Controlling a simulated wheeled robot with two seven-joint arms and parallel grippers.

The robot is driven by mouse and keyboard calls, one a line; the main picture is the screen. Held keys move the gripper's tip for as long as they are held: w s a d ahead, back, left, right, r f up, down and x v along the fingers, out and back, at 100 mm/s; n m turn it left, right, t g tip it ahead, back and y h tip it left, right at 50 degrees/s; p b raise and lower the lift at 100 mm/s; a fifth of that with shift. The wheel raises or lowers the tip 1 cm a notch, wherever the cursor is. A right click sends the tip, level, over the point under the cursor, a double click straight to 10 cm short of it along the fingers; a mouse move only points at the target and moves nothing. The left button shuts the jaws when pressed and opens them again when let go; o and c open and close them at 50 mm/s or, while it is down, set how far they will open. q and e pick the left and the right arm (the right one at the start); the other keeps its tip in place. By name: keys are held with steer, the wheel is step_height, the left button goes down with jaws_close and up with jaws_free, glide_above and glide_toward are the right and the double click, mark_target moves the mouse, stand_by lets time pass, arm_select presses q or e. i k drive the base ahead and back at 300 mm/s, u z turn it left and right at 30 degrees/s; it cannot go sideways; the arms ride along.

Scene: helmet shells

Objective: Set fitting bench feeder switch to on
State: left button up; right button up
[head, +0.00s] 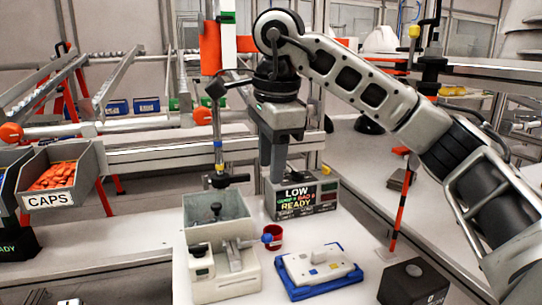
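A display (303,197) behind reads LOW and READY. My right gripper (273,176) points down in front of or above the display's left side, apart from the feeder's knobs. Its fingers look close together, and their gap is unclear. My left gripper does not show.
A red cup (273,236) stands beside the feeder. A white panel on a blue tray (318,268) and a black box (413,282) lie to the right. A red-orange post (401,205) stands further right. A CAPS bin (62,178) hangs at left.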

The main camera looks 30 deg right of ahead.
mark_target(198, 251)
steer(key=k, duration=1)
